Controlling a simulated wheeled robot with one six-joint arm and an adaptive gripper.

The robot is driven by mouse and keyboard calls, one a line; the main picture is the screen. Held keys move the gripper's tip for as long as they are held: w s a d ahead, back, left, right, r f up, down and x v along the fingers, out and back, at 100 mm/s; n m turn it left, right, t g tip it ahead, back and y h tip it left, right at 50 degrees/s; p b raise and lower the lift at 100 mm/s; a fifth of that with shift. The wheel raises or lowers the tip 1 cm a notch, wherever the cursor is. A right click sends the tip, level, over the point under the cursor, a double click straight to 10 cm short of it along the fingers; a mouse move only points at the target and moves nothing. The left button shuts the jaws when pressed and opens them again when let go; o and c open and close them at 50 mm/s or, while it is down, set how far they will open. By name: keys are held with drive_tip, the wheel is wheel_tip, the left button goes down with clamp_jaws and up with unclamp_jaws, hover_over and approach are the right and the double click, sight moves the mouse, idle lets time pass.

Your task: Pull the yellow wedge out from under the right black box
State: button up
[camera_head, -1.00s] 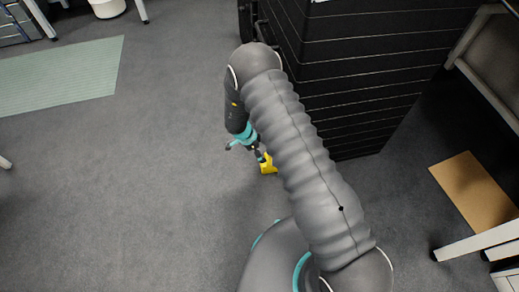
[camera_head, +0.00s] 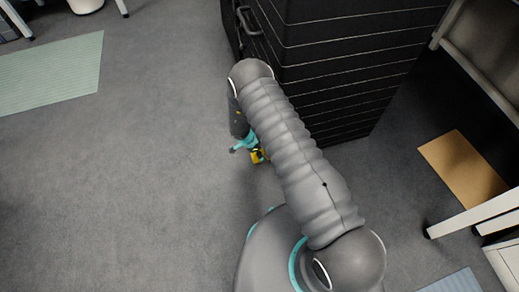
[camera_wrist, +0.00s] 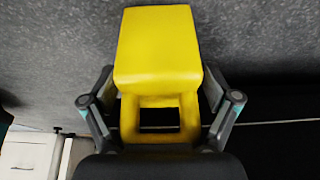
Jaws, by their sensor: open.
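The yellow wedge (camera_head: 257,157) lies on the grey floor beside the black box (camera_head: 345,75); my arm hides the space between them in the head view. In the wrist view the wedge (camera_wrist: 158,45) has a solid block at the top and a looped handle with a square hole below it. My gripper (camera_wrist: 160,99) is open, with one finger on each side of the handle. A gap shows at the left finger; the right finger is close to the handle. In the head view my gripper (camera_head: 251,148) is low over the wedge, partly covering it.
A black part with a handle (camera_head: 248,20) stands at the box's left side. A brown board (camera_head: 463,168) and white furniture legs (camera_head: 475,212) are at the right. A pale green mat (camera_head: 50,72) lies at the left. The carpet left of the wedge is clear.

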drive_tip(key=c, duration=1.3)
drive_tip(key=shift+a, duration=0.2)
